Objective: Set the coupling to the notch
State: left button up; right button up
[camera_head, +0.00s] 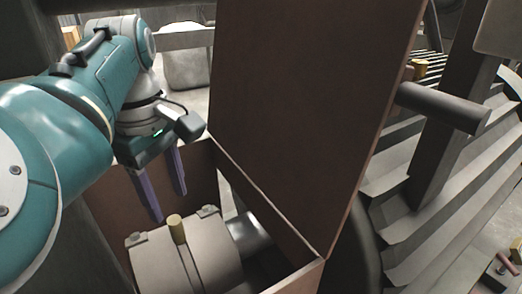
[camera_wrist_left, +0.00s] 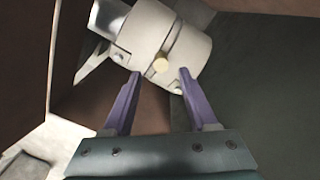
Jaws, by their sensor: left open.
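The coupling (camera_head: 187,258) is a pale grey cylinder with a seam and raised bolt lugs, lying inside an open brown box. A short brass-coloured peg (camera_head: 177,229) stands up from it. In the left wrist view the coupling (camera_wrist_left: 185,48) is at the top centre, and the peg's round end (camera_wrist_left: 161,65) faces the camera. My left gripper (camera_head: 168,204) is open and empty, its two purple fingers pointing down just above the coupling. In the wrist view its fingertips (camera_wrist_left: 160,73) lie on either side of the peg, apart from it. I cannot make out the notch. My right gripper is not in view.
The brown box (camera_head: 270,215) surrounds the coupling, and its tall raised lid (camera_head: 295,100) stands close to the right of my gripper. A grey shaft (camera_head: 250,235) runs from the coupling inside the box. Grey ribbed machinery (camera_head: 445,215) and a dark bar (camera_head: 442,107) are at the right.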

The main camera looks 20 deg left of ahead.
aim_at(174, 220)
pick_arm(q)
notch_tip(174, 220, down, 6)
jog(key=shift+f+b, duration=0.2)
jog(key=shift+b, duration=1.05)
grip_shut()
dwell(0.4)
